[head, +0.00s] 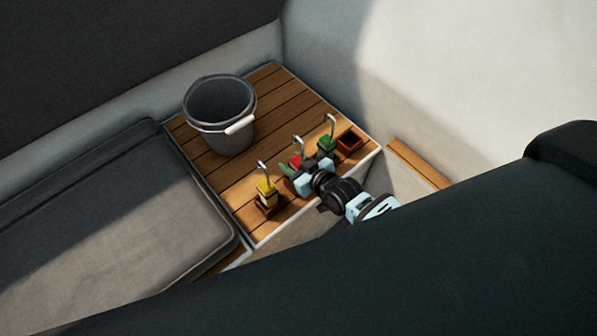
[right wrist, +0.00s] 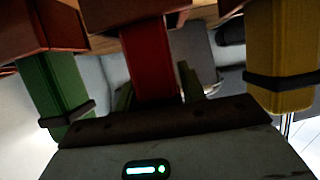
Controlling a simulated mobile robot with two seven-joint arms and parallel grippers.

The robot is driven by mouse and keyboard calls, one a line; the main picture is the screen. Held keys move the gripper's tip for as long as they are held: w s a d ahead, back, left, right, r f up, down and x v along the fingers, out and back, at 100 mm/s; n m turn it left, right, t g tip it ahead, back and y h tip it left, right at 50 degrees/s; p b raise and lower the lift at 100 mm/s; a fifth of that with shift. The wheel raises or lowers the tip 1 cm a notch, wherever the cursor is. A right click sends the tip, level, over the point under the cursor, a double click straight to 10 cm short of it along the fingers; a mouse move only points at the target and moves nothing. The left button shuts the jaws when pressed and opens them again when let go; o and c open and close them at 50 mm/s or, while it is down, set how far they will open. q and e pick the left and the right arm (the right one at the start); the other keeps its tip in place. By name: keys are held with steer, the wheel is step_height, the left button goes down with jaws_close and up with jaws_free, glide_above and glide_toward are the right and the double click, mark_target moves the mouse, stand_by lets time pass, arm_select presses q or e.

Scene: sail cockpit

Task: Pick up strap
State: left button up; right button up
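Three strap bundles with metal hooks stand in a row of small brown holders on a slatted wooden bench top (head: 228,180): yellow (head: 266,189), red (head: 296,162) and green (head: 326,145). In the right wrist view, the red strap (right wrist: 150,60) runs down the middle between the finger edges, with the green strap (right wrist: 62,80) left and the yellow strap (right wrist: 282,55) right. The lower red strap is hidden by the gripper body. My left gripper is not in view.
A grey bucket (head: 219,105) with a white handle grip stands behind the straps. An empty-looking brown holder (head: 349,141) sits at the right edge. A grey cushion (head: 120,220) lies left. Pale walls rise behind and right. The bench front left is clear.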

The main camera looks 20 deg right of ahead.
mark_target(294, 141)
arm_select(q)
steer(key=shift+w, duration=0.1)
arm_select(e)
steer(key=c, duration=0.8)
